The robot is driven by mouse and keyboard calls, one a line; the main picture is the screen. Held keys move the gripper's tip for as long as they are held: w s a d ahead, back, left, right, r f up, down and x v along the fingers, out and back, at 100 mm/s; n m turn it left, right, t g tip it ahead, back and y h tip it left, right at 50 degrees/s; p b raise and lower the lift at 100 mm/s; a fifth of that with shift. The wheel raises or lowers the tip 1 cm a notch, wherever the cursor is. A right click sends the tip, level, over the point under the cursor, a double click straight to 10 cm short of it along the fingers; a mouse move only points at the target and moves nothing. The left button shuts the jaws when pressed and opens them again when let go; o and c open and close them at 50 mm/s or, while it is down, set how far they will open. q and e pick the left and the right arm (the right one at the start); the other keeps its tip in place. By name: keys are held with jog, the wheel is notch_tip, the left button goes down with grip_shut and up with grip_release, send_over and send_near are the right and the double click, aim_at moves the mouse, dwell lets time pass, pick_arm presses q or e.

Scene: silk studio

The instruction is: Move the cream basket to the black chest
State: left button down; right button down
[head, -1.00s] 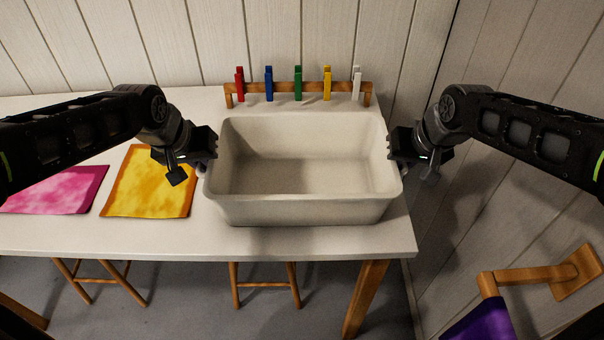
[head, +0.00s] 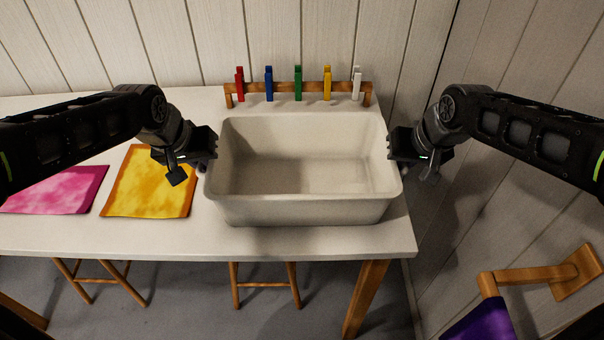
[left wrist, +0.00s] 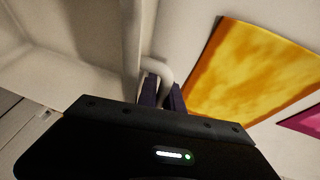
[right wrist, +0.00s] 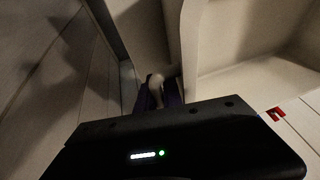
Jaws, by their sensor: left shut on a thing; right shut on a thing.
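The cream basket (head: 303,211) is an empty, open rectangular tub at the right part of the white table, upright. My left gripper (head: 208,160) is at its left end, and the left wrist view shows the fingers (left wrist: 162,92) shut on a curved cream handle (left wrist: 158,68). My right gripper (head: 396,158) is at its right end, and the right wrist view shows the fingers (right wrist: 158,96) shut on the handle there (right wrist: 156,82). Whether the basket's underside touches the table is hard to tell. No black chest shows in these views.
The white table (head: 120,238) ends just right of the basket. A wooden rack (head: 248,88) with several coloured pegs stands behind it. An orange cloth (head: 150,185) and a pink cloth (head: 55,190) lie to the left. A wooden wall arm with purple cloth (head: 478,322) is at lower right.

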jog(key=shift+r, duration=0.1)
dwell(0.3)
